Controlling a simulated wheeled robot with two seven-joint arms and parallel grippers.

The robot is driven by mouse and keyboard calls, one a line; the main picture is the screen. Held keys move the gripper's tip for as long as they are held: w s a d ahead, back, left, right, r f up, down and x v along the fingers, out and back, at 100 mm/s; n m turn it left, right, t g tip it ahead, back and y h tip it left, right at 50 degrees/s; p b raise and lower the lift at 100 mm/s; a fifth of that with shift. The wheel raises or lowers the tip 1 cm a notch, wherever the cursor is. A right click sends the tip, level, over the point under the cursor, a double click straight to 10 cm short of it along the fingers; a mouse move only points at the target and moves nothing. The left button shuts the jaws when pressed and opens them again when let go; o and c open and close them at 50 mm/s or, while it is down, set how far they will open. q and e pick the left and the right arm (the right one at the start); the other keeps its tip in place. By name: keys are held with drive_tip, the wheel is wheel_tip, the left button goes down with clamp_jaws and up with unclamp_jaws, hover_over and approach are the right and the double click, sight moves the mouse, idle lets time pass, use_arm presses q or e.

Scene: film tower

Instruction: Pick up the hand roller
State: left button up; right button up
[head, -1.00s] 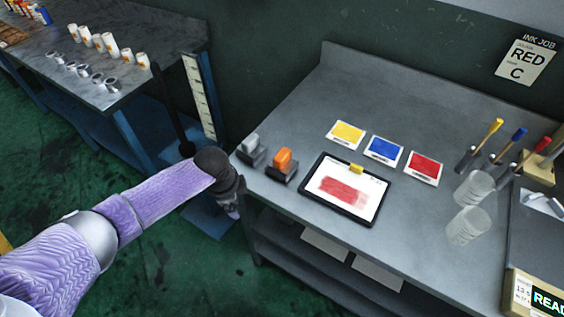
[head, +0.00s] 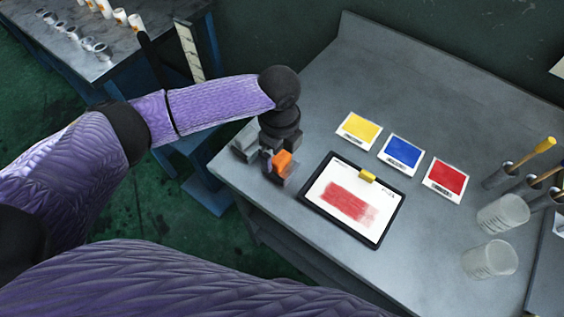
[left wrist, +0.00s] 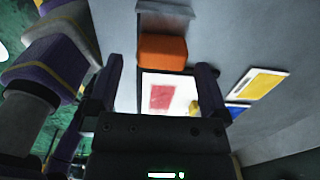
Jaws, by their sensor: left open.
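An orange-handled tool, which looks like the hand roller (head: 282,162), stands at the left front corner of the grey bench. Its dark lower part is partly hidden. A similar grey-handled tool (head: 246,144) stands just left of it, partly behind my wrist. My left gripper (head: 268,163) points down right at the orange handle, open. In the left wrist view the orange block (left wrist: 162,52) shows beyond and between the two spread fingers (left wrist: 160,68), with no finger seen closed on it. Exact contact cannot be told. My right gripper is not in view.
A black-framed board with a red ink swatch (head: 318,207) lies right of the orange tool. Yellow (head: 359,127), blue (head: 403,151) and red (head: 446,177) cards lie behind it. Clear cups (head: 489,260) and brushes (head: 537,149) stand at the right. The bench's back left is clear.

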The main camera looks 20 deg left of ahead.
sight(281, 156)
use_arm(q)
wheel_tip(281, 156, down, 5)
drive_tip(key=shift+d+r+b, duration=0.1)
drive_tip(key=shift+b, duration=0.55)
drive_tip(key=shift+c, duration=0.5)
drive_tip(key=c, duration=1.1)
wheel_tip(281, 156, up, 10)
drive_tip(key=p, duration=0.3)
drive_tip(key=shift+w+r+p, duration=0.1)
drive_tip(key=shift+p, duration=0.2)
drive_tip(key=o, duration=0.9)
drive_tip(key=shift+c, duration=0.2)
drive_tip(key=c, duration=0.4)
